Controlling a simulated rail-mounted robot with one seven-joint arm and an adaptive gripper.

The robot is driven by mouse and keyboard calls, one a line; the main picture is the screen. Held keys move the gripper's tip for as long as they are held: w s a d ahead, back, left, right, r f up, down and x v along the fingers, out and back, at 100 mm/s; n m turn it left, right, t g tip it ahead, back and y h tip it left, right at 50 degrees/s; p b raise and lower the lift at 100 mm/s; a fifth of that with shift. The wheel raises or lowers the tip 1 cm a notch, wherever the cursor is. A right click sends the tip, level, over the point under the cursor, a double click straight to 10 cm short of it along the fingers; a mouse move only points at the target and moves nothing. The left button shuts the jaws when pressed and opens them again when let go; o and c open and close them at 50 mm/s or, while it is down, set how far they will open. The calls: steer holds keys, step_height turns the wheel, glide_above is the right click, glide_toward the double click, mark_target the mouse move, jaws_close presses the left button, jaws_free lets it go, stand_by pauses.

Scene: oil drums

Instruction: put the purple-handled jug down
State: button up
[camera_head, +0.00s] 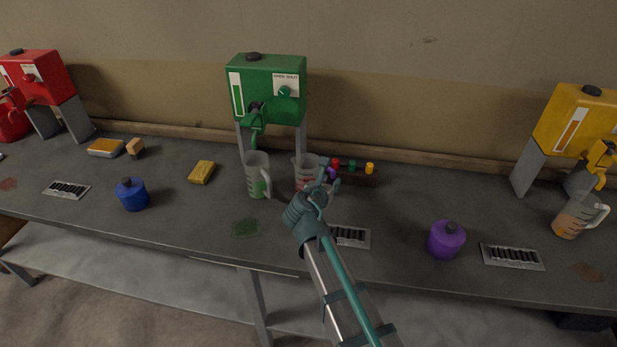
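A clear measuring jug (306,172) with reddish markings is just right of the green dispenser's front. A purple part, likely its handle, shows at its right side, partly hidden by my fingers. My gripper (329,182) reaches up from the lower right, with its fingers at this purple part. The fingers look a little apart, but whether they press on the handle is too small to tell. The jug looks upright. Its base is partly hidden by my gripper, so I cannot tell whether it touches the bench.
The grey bench (385,225) has bare room between my arm and a purple canister (446,239). A green-tinted jug (257,175) stands close left, under the green dispenser (267,90). Small coloured-top items (352,168) are behind right. A barcode plate (350,237) lies near my wrist.

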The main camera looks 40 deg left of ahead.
mark_target(332, 180)
steer(key=x, duration=0.3)
steer(key=shift+w+a+f+p, duration=0.1)
steer(key=shift+w+a+p, duration=0.05)
steer(key=shift+w+p, duration=0.15)
steer(key=shift+c, duration=0.2)
jaws_close()
